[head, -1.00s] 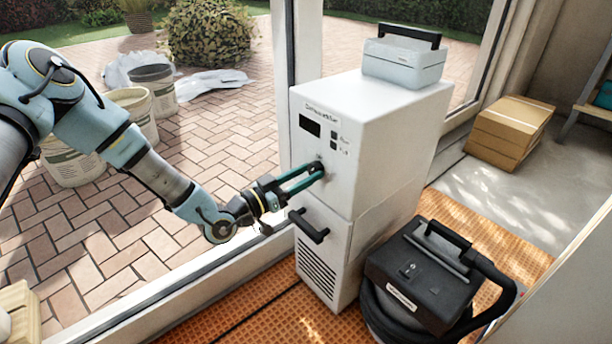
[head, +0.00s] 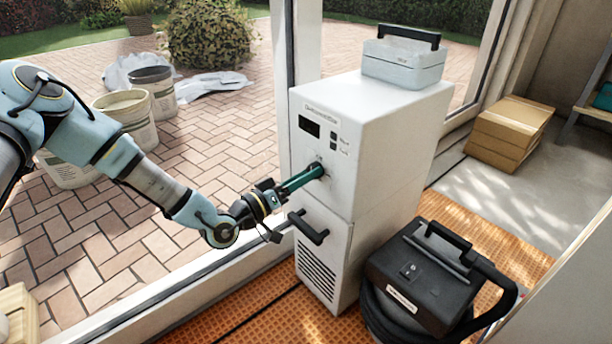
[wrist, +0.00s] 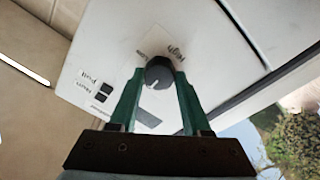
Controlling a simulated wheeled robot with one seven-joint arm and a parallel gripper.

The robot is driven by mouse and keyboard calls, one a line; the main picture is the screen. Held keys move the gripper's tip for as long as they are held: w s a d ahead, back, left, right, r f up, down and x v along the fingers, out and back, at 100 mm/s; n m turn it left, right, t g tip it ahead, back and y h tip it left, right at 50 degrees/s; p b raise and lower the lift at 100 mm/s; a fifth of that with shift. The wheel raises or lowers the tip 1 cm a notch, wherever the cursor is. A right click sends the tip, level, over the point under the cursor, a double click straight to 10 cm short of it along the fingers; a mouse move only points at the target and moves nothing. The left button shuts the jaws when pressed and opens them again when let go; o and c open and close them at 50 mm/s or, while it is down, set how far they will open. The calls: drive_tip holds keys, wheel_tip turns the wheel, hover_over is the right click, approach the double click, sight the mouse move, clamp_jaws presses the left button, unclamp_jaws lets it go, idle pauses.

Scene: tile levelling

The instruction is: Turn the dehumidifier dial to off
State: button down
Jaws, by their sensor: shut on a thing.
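The dehumidifier (head: 372,150) is a tall white cabinet standing by the window frame, with a small dark display on its upper front. Its dial (wrist: 159,73) is a dark round knob with a pale mark, seen between the fingers in the wrist view. Lettering sits around the dial; one word looks like "High", another is too small to read surely. My gripper (head: 319,171) reaches the front panel from the left and is shut on the dial, one green finger on each side. In the head view the fingertips hide most of the dial.
A black bar handle (head: 308,227) sticks out below the dial, close under my gripper. A black vacuum-like machine with a hose (head: 420,275) stands at the right front. A grey case (head: 404,62) sits on top of the dehumidifier. Cardboard boxes (head: 508,133) lie at the back right.

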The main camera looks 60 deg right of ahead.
drive_tip(key=shift+f, duration=0.1)
drive_tip(key=shift+c, duration=1.8)
unclamp_jaws()
drive_tip(key=shift+a, duration=0.1)
drive_tip(key=v, duration=1)
drive_tip(key=shift+a+p, duration=0.3)
drive_tip(key=shift+w, duration=0.1)
